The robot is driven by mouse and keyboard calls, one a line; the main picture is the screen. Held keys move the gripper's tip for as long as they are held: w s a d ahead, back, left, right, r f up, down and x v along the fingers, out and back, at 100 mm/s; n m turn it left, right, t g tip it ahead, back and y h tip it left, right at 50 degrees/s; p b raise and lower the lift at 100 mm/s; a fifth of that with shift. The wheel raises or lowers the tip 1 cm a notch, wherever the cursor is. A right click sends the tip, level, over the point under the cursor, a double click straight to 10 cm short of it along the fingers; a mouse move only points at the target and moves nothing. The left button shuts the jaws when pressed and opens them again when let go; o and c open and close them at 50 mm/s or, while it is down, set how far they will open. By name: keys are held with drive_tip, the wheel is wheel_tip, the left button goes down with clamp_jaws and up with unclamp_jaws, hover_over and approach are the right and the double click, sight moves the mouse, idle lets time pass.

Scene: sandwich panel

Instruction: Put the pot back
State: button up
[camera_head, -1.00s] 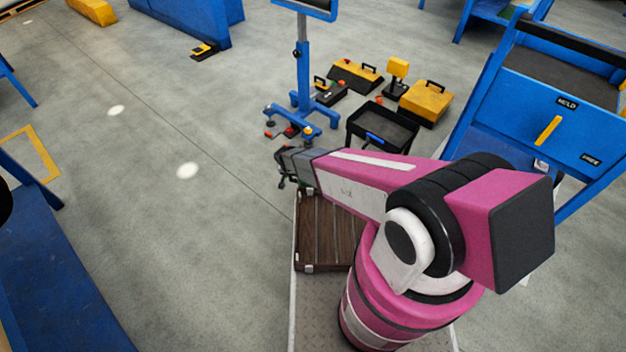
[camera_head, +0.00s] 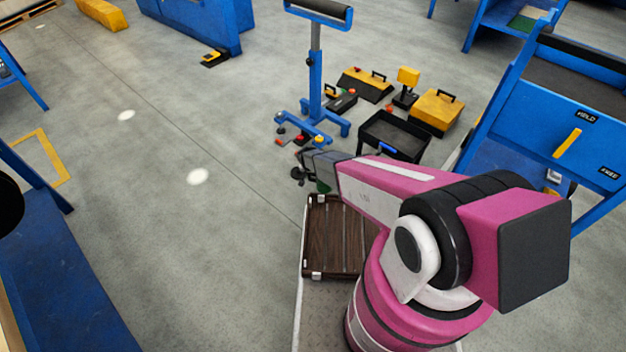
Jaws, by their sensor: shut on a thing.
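My gripper (camera_head: 306,166) is at the end of my pink arm, near the middle of the head view, over the far end of the brown slatted tray (camera_head: 338,245). It is shut on a small dark thing (camera_head: 298,175) that hangs at its tip. The arm's end partly hides this thing, and it is too small to tell for certain whether it is the pot. A dark green patch (camera_head: 323,187) shows just under the gripper. No other pot can be made out.
A blue roller stand (camera_head: 316,85) rises just beyond the gripper. A black open bin (camera_head: 395,132) and yellow-topped boxes (camera_head: 437,108) stand on the floor to its right. A blue bench (camera_head: 60,285) with a dark round opening is at left.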

sight(313, 179)
drive_tip(key=shift+s+a+x, duration=0.1)
drive_tip(key=shift+s+x, duration=0.05)
drive_tip(key=shift+x, duration=0.85)
drive_tip(key=shift+s+a+x, duration=0.1)
drive_tip(key=shift+x, duration=0.95)
drive_tip(key=shift+f, duration=0.15)
drive_tip(key=o, duration=1.5)
drive_tip(key=shift+f, duration=0.1)
drive_tip(key=shift+o, duration=0.2)
drive_tip(key=v, duration=1.3)
drive_tip(key=s+d+r, duration=0.5)
drive_tip(key=d+r, duration=0.4)
drive_tip(key=r, duration=0.3)
drive_tip(key=s+d+r+n+g+y, duration=0.1)
drive_tip(key=s+d+r, duration=0.5)
drive_tip(key=d+r, duration=0.3)
drive_tip(key=s+d+r+g, duration=0.1)
drive_tip(key=s+d+r, duration=0.5)
drive_tip(key=r, duration=0.8)
drive_tip(key=d, duration=0.3)
drive_tip(key=shift+r+n+y, duration=0.3)
drive_tip(key=shift+n+y, duration=0.1)
drive_tip(key=shift+s+d, duration=0.1)
drive_tip(key=shift+d, duration=0.05)
